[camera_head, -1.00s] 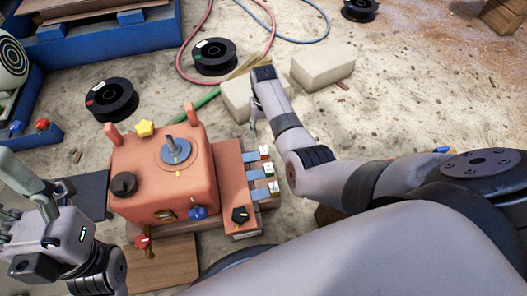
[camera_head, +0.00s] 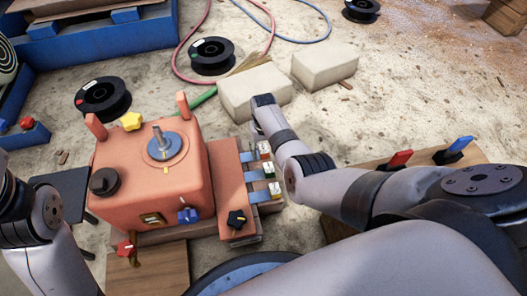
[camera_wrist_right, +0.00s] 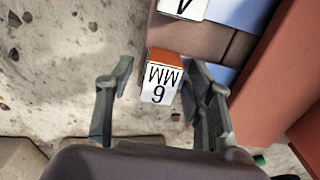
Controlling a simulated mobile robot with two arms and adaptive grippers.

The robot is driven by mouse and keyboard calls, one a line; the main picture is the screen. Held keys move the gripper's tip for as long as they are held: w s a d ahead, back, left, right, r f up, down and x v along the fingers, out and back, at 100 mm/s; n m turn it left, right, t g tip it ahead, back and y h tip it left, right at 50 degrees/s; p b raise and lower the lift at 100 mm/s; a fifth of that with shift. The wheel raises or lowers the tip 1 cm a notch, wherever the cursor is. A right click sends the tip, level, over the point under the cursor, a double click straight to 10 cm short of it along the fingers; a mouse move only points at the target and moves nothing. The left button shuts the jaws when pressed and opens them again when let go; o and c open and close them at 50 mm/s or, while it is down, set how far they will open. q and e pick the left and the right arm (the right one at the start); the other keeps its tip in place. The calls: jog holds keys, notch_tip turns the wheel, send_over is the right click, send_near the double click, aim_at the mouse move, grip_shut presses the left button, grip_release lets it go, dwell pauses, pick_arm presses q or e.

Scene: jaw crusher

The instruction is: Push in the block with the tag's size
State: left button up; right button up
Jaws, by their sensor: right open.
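The orange jaw crusher (camera_head: 150,180) stands left of centre in the head view. Several blue-grey blocks with white labelled ends (camera_head: 268,169) stick out of its right side. A small framed plate (camera_head: 152,219) is on its front; its print is too small to read. In the right wrist view, one block end (camera_wrist_right: 161,84) has an orange top and a white upside-down label with MM and a 6 or 9. My right gripper (camera_wrist_right: 160,78) is open, a finger on either side of that block end; contact is unclear. In the head view its fingers are mostly hidden. My left gripper is out of frame.
Another labelled block (camera_wrist_right: 183,8) is beside the first. Pale stone blocks (camera_head: 255,92) lie behind my right wrist. A red lever (camera_head: 400,160) and a blue lever (camera_head: 458,147) stand on a wooden board at right. A black spool (camera_head: 103,98) lies behind the crusher.

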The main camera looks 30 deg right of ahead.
jog(key=shift+c, duration=0.5)
grip_shut()
dwell(0.4)
